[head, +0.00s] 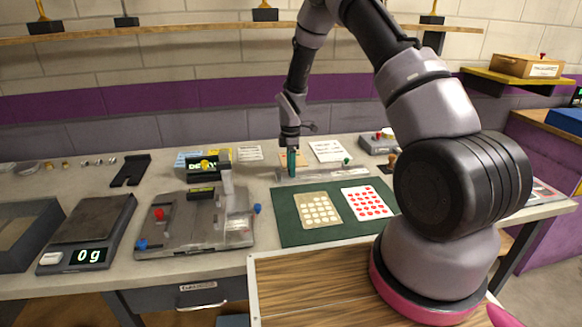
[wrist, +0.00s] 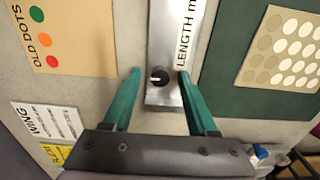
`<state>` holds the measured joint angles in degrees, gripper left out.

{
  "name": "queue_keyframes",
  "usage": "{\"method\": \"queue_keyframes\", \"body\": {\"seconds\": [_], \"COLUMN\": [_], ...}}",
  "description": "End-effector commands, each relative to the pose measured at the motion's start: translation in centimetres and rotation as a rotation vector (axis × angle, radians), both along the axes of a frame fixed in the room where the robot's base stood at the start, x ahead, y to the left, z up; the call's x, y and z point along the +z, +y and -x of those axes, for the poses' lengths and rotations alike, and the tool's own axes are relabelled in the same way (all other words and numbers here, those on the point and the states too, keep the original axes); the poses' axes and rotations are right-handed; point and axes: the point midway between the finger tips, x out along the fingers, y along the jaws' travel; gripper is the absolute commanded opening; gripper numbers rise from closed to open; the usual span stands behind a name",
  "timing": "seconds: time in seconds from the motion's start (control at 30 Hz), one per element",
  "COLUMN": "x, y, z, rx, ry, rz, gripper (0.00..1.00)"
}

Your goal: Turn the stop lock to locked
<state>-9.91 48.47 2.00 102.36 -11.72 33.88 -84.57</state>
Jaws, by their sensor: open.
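In the wrist view a small round black knob (wrist: 159,76) with a pale mark sits at the near end of a metal bar (wrist: 172,40) printed "LENGTH"; it looks like the stop lock, but I see no lock label. My gripper (wrist: 157,74) is open, with one teal finger on each side of the bar's end and the knob between the tips. I cannot tell whether the fingers touch anything. In the head view my gripper (head: 291,172) points down at the left end of the metal track (head: 335,173); the knob is too small to make out there.
A green mat (head: 290,228) with two dotted cards lies in front of the track. A grey fixture (head: 180,235) with red and blue knobs stands to the left, beside a scale (head: 85,235) reading 0 g. A tan "OLD DOTS" card (wrist: 75,35) lies left of the bar.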

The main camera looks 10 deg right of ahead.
Motion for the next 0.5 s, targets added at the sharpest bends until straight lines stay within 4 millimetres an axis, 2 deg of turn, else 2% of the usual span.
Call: {"method": "queue_keyframes", "body": {"seconds": [0.23,0.27,0.3,0.4,0.5], "x": [-0.07,-0.06,-0.06,-0.05,-0.04], "y": [0.00,-0.01,0.00,0.00,-0.01], "z": [-0.02,-0.02,-0.02,-0.02,-0.02], "rx": [0.000,0.000,0.000,0.000,0.000], "ry": [0.000,0.000,0.000,0.000,-0.001], "rz": [0.000,0.000,0.000,0.000,0.000], "gripper": [0.58,0.51,0.36,0.00,0.00]}}
